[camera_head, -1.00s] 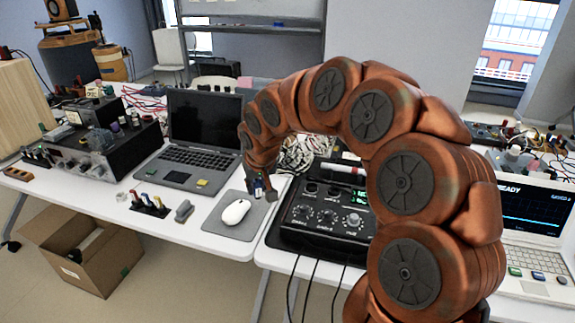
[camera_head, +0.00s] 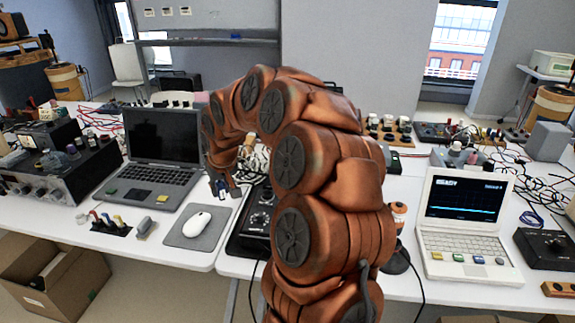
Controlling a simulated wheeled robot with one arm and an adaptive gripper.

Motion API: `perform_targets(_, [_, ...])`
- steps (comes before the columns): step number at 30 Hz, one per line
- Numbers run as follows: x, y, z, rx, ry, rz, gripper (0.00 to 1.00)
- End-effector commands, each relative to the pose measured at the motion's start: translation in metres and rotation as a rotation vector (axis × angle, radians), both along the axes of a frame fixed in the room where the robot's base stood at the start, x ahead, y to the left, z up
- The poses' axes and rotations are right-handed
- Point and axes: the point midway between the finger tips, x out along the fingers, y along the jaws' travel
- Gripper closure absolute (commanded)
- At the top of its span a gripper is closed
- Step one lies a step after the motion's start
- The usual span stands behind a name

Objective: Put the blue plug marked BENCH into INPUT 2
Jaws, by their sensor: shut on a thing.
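My gripper (camera_head: 222,188) is small in view, at the end of my copper-coloured arm, above the back of the mouse mat (camera_head: 214,238). It is shut on a small dark-blue plug (camera_head: 221,186); its BENCH marking is too small to read. A black box with knobs (camera_head: 258,215) stands just right of my gripper, mostly hidden behind my arm. INPUT 2 cannot be made out on any device. A black holder (camera_head: 121,232) with several coloured plugs lies at the front left.
A white mouse (camera_head: 197,223) lies below my gripper. A dark laptop (camera_head: 152,178) stands left, and a white laptop (camera_head: 463,225) reading READY stands right. A black box with a knob (camera_head: 548,248) is at the far right. Cables lie behind.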

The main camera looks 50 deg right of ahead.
Motion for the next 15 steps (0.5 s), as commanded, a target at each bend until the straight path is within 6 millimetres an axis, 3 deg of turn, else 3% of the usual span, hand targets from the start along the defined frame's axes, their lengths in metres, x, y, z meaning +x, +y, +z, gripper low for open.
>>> perform_targets(1, [-0.007,-0.023,0.004,0.000,0.001,-0.030,1.00])
perform_targets(9, [-0.046,-0.119,0.011,-0.001,-0.003,-0.144,1.00])
perform_targets(15, [-0.073,-0.166,0.012,-0.002,-0.004,-0.201,1.00])
